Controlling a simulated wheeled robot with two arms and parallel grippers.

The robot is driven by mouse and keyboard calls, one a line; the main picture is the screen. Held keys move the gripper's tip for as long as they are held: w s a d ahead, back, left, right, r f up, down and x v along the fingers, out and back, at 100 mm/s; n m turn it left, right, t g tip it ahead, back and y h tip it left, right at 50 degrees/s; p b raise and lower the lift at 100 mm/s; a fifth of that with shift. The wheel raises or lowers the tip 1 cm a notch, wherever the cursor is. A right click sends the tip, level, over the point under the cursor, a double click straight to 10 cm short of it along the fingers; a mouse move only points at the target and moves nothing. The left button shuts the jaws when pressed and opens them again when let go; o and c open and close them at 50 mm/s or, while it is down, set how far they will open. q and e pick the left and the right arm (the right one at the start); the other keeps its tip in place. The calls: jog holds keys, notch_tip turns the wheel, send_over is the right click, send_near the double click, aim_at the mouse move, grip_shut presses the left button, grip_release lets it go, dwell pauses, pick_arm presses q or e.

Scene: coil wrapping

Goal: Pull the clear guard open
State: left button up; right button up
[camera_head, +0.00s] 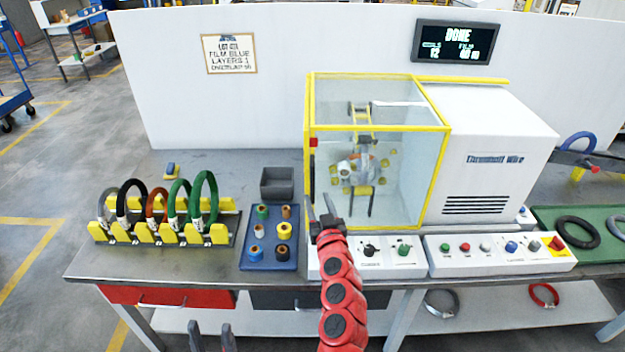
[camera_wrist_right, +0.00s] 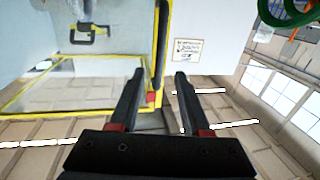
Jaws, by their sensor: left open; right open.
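The clear guard (camera_head: 385,130), with a yellow frame, stands closed over the front of the white wrapping machine. Rollers and a wrapping head show inside through its panes. My right gripper (camera_head: 319,200) is open at the guard's lower left front edge. In the right wrist view my right gripper (camera_wrist_right: 159,75) has its two fingers spread to either side of a dark upright bar (camera_wrist_right: 160,45) by the guard's yellow edge (camera_wrist_right: 168,30). No firm grip on it shows. My left gripper (camera_head: 210,328) is open and empty at the bottom, in front of the table.
A blue tray of film rolls (camera_head: 269,260) and a rack of coils (camera_head: 165,228) lie left of the guard. Button panels (camera_head: 498,253) stand along the front edge. A grey bin (camera_head: 278,183) sits behind the tray. The display (camera_head: 455,42) reads DONE.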

aim_at(313, 184)
jog(key=w, duration=0.3)
jog(key=w+a+p, duration=0.1)
jog(key=w, duration=0.1)
jog(key=shift+w+a+r+p, duration=0.15)
jog(key=shift+w+p, duration=0.15)
jog(key=shift+w, duration=0.1)
jog(key=shift+w+a, duration=0.1)
jog(key=shift+w, duration=0.55)
jog(key=shift+w+f, duration=0.2)
jog(key=shift+w, duration=0.15)
grip_shut()
dwell(0.5)
